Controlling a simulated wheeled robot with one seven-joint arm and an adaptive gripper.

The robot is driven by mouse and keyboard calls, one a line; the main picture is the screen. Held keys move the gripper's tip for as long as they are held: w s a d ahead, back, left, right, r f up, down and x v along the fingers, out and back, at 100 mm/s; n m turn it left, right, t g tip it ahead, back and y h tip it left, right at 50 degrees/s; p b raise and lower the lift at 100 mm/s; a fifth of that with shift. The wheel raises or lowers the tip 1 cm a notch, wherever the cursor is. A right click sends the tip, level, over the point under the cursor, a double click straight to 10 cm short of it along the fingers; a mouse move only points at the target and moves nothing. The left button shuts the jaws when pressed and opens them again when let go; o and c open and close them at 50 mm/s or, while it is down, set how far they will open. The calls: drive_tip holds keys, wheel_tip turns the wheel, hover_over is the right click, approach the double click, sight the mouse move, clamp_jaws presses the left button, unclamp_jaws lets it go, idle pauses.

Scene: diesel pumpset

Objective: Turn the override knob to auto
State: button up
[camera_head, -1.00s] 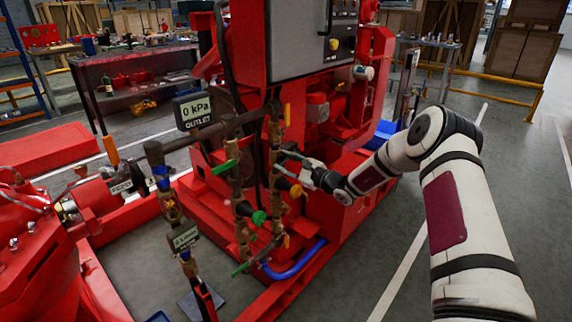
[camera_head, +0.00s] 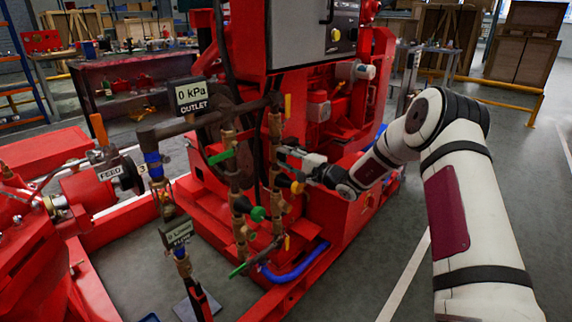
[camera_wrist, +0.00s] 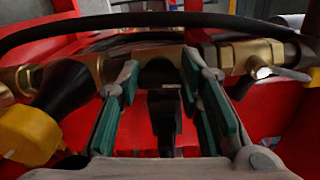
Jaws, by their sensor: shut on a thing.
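My gripper (camera_head: 284,153) reaches in from the right to the brass valve pipe (camera_head: 274,200) on the red pumpset. In the wrist view, my gripper (camera_wrist: 160,95) has its green-padded fingers on both sides of a black part (camera_wrist: 163,110) in front of a horizontal brass fitting (camera_wrist: 235,56). It is shut on this black knob-like part. No marking shows on it, so I cannot tell its setting, or for certain that it is the override knob. A yellow knob with a black cone (camera_wrist: 30,135) is at the left, outside the fingers.
A dark hose (camera_wrist: 150,18) arches across the pipe in the wrist view. A grey control panel (camera_head: 297,40) stands above the valves. A second valve pipe (camera_head: 238,205) with green handles is just left. A blue hose (camera_head: 295,265) runs below. Floor at the right is open.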

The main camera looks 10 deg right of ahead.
drive_tip(key=shift+f+n+b, duration=0.1)
drive_tip(key=shift+n+b, duration=0.25)
drive_tip(key=shift+n, duration=0.15)
drive_tip(key=o, duration=1.2)
drive_tip(key=shift+c, duration=0.2)
drive_tip(key=shift+s, duration=0.1)
drive_tip(key=v, duration=1.2)
